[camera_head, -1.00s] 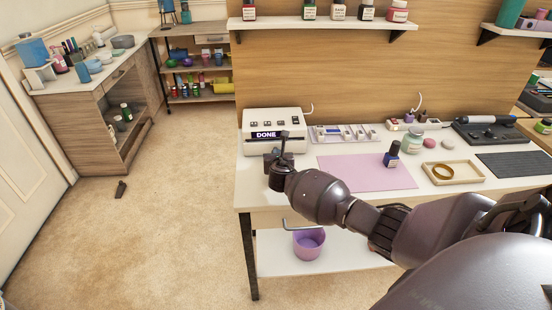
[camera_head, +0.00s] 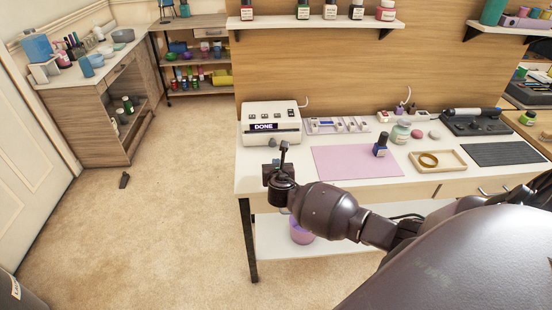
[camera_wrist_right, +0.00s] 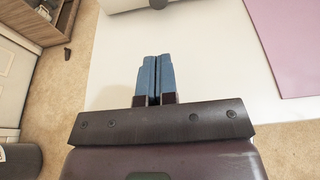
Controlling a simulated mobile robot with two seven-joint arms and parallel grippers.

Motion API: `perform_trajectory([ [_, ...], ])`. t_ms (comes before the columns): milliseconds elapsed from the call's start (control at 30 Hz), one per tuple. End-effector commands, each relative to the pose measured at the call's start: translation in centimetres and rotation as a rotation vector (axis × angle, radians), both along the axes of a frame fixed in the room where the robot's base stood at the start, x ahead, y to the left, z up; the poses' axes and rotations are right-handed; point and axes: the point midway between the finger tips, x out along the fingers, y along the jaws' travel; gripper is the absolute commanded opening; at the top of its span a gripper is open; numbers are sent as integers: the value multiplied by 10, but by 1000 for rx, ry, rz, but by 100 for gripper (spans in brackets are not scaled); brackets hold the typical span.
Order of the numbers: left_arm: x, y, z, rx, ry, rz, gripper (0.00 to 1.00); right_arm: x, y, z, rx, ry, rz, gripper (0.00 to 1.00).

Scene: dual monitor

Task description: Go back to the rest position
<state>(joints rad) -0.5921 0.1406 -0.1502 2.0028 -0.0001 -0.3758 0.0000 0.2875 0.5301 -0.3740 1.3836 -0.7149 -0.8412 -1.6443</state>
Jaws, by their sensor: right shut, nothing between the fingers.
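My right gripper (camera_head: 283,150) is over the front left corner of the white worktable (camera_head: 262,183), in front of a white device (camera_head: 271,124) whose display reads DONE. In the right wrist view its two blue fingers (camera_wrist_right: 153,78) are together with nothing between them, above the bare white tabletop (camera_wrist_right: 115,60). My right arm comes in from the lower right and hides part of the table's front edge. My left gripper is not in view.
A pink mat (camera_head: 355,161) holds a dark blue bottle (camera_head: 381,145). To its right are a tray (camera_head: 455,167) with a ring (camera_head: 428,160) and a dark mat (camera_head: 493,154). A purple bin (camera_head: 300,231) stands on the lower shelf. Open floor lies left of the table.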

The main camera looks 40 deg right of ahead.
Motion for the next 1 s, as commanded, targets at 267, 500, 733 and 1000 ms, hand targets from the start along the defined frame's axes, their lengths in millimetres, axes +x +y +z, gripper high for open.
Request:
perform_trajectory([
  [267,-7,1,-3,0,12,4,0,-5,3,1,1,1,-1,0],
  [500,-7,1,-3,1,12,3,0,-2,7,0,166,-90,-34,0],
  [733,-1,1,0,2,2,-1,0,9,45,18,695,-302,-64,0],
  [1000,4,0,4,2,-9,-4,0,-25,110,20,1495,-444,-200,0],
])
